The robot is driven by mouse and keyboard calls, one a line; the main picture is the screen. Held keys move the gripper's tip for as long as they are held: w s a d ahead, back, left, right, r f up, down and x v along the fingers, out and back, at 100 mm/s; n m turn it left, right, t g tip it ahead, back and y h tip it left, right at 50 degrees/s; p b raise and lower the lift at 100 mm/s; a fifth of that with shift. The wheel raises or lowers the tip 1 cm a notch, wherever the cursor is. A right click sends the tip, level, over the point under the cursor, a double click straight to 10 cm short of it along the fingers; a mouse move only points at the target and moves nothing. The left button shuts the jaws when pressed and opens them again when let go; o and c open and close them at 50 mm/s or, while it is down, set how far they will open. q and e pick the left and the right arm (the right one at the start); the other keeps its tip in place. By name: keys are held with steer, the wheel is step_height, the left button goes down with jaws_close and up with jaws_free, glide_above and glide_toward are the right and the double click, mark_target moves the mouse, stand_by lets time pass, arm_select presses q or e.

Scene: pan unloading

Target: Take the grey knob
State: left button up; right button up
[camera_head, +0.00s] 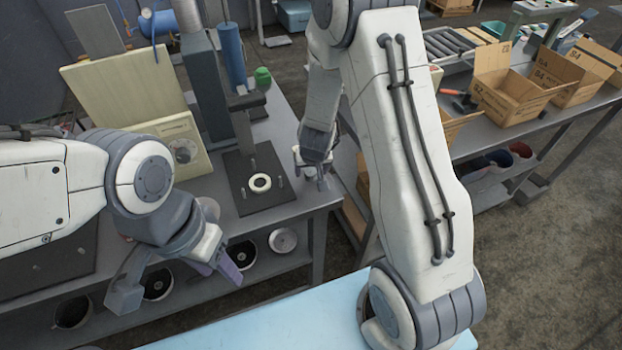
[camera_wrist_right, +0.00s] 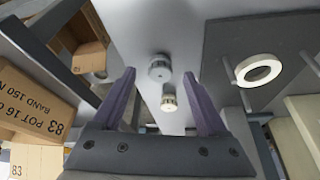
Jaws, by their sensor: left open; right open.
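In the right wrist view a round grey knob (camera_wrist_right: 160,69) with a ribbed side sits on the grey bench top. A cream knob (camera_wrist_right: 169,102) sits close to it. My right gripper (camera_wrist_right: 159,76) is open and empty, with one finger on each side of the picture; the grey knob shows between the tips, apart from them. In the head view my right gripper (camera_head: 311,168) hangs over the bench's right end, and the knobs are hard to make out there. My left gripper (camera_head: 222,268) is open and empty in front of the bench.
A white ring (camera_head: 260,183) lies on a dark plate (camera_head: 243,201) with upright pins, beside a tall grey press column. A cream box with a dial (camera_head: 183,150) stands to the left. Cardboard boxes (camera_head: 513,82) stand on the right bench. Pans lie on the lower shelf.

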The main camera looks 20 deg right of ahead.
mark_target(310, 175)
steer(key=x, duration=0.2)
steer(key=shift+w+f, duration=0.15)
steer(key=shift+f, duration=0.2)
arm_select(q)
steer(key=shift+f, duration=0.55)
arm_select(e)
jaws_close()
